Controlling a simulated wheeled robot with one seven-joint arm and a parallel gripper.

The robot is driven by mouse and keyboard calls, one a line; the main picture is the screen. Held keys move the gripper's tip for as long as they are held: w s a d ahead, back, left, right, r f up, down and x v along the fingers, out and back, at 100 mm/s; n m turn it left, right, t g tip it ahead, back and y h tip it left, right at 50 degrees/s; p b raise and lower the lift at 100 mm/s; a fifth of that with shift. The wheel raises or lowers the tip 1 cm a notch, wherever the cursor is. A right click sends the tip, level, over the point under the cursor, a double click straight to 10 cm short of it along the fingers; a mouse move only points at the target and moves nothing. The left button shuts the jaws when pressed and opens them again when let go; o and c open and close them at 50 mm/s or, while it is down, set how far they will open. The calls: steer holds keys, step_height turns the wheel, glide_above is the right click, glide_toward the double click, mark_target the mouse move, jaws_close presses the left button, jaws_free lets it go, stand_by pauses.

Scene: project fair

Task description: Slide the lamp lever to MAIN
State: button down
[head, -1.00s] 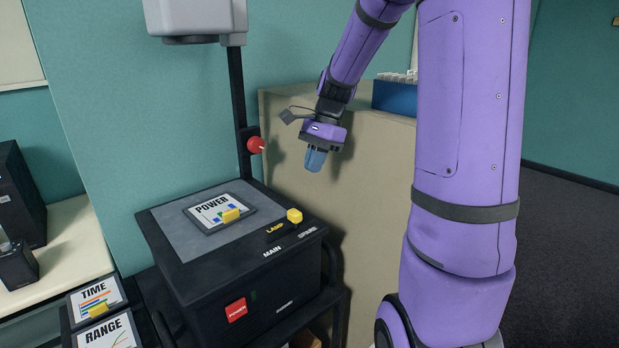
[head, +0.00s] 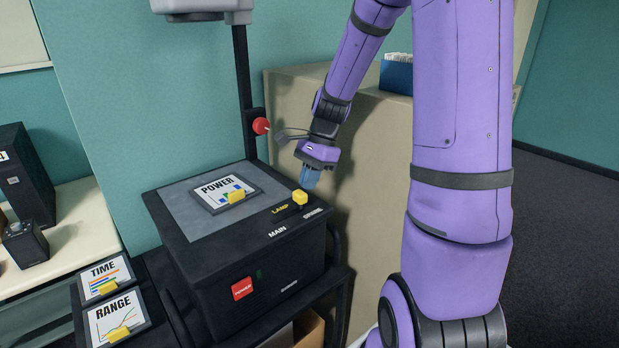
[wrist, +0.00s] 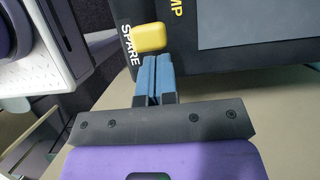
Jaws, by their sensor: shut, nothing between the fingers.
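The yellow lamp lever (head: 299,197) stands at the right end of its slot on top of the black projector, by the SPARE label (head: 312,213). The MAIN label (head: 277,233) is to its left, nearer the front. In the wrist view the lever's yellow knob (wrist: 150,37) is just beyond my fingertips, beside the word SPARE. My gripper (head: 309,180) is shut and empty, its blue fingers close to the lever on its right. In the wrist view the fingers (wrist: 156,62) lie together, nearly at the knob; I cannot tell whether they touch it.
The black projector box (head: 245,265) has a grey top plate, a POWER card (head: 225,192) and a red front switch (head: 242,288). A post with a red knob (head: 261,125) rises behind it. A beige cabinet (head: 375,125) stands behind my gripper. TIME (head: 104,275) and RANGE (head: 115,315) cards are lower left.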

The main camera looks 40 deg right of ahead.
mark_target(296, 192)
steer(key=a, duration=0.7)
steer(key=shift+s+a, duration=0.15)
steer(key=shift+a, duration=0.2)
steer(key=shift+r, duration=0.1)
steer(key=v, duration=1)
